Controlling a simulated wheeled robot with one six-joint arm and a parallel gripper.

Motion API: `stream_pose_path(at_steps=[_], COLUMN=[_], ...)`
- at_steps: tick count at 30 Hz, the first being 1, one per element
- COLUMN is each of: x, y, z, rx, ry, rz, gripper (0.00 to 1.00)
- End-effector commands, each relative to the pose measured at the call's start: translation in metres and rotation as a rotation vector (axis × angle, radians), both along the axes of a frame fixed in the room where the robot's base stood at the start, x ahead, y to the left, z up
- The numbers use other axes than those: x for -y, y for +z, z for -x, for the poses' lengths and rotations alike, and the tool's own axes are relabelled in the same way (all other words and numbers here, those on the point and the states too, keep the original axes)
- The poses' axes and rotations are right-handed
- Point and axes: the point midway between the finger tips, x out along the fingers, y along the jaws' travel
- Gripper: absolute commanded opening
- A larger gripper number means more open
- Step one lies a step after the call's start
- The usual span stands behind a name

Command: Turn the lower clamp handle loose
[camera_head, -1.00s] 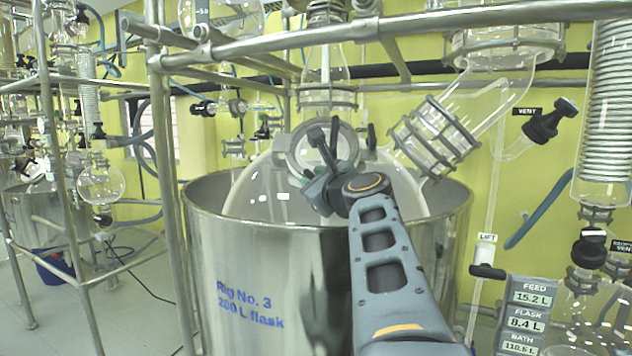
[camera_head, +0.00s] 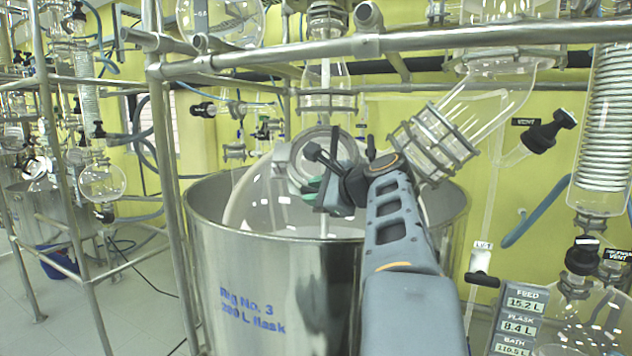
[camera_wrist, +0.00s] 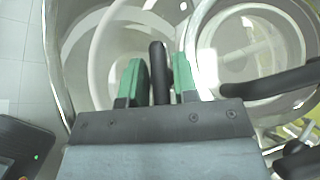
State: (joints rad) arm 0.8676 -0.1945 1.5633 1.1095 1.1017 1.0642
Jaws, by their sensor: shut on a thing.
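My gripper (camera_head: 318,188) is at the front of the big glass flask (camera_head: 262,195), just below its round clamped neck (camera_head: 300,165). In the wrist view, the green-padded fingers of my gripper (camera_wrist: 160,80) stand either side of a dark rod-like clamp handle (camera_wrist: 157,65) and are shut on it. The handle points up between the pads, and its lower part is hidden behind the gripper body. In the head view my wrist hides most of this handle. A second dark handle (camera_wrist: 268,82) reaches in from the right in the wrist view, apart from the fingers.
The steel bath (camera_head: 225,255) surrounds the flask, with its rim below my forearm. A metal frame rail (camera_head: 430,45) crosses above. A clamped glass side neck (camera_head: 435,140) stands close on the right. The readout panel (camera_head: 518,320) is lower right.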

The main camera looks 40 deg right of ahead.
Motion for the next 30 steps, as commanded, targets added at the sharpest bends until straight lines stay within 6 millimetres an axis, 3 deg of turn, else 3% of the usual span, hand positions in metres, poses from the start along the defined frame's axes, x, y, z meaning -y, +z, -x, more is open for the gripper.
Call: stream_pose_path(at_steps=[12,30], x=[0.0007,0.0008], y=[0.0013,-0.0012], z=[-0.0004,-0.0005], rx=[-0.123,-0.149], ry=[0.139,0.168], rz=[0.111,0.137], gripper=[0.04,0.04])
